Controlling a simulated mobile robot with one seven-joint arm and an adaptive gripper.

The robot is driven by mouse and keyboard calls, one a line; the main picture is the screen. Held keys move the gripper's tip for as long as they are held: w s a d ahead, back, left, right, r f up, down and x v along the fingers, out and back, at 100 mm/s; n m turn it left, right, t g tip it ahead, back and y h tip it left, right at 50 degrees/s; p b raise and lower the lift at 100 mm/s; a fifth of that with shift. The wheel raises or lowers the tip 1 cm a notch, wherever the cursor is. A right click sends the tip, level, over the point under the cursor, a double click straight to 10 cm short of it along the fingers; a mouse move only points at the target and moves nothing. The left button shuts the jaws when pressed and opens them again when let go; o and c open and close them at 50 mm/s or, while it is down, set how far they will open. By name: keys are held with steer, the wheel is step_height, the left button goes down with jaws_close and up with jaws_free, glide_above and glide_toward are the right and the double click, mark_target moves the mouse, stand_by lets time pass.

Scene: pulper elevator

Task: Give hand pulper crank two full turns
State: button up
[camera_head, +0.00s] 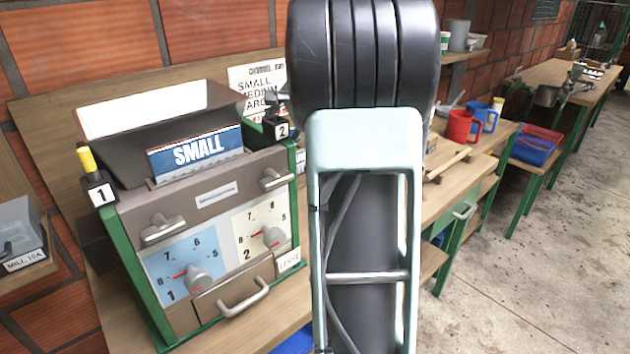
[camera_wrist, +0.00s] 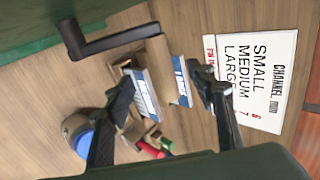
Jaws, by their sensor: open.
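In the wrist view, the crank (camera_wrist: 110,41) is a dark grey arm with a brown cylindrical grip (camera_wrist: 158,52) at its right end. My gripper (camera_wrist: 160,68) is open, with one black finger on each side of the line of the grip. There appears to be a gap on both sides; I cannot tell how deep the grip sits between the fingers. In the head view, the green-framed machine (camera_head: 205,215) stands at left with dials, drawer handles and a "SMALL" card. My arm hides the crank and my gripper there.
A channel sign (camera_wrist: 258,75) is at right in the wrist view. In the head view, a red mug (camera_head: 460,127) and blue mug (camera_head: 485,117) stand on the bench at right. The concrete floor (camera_head: 520,270) is clear.

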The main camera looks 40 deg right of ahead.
steer(key=p+v, duration=0.2)
steer(key=v, duration=0.8)
stand_by(0.4)
steer(key=shift+a, duration=0.1)
stand_by(0.4)
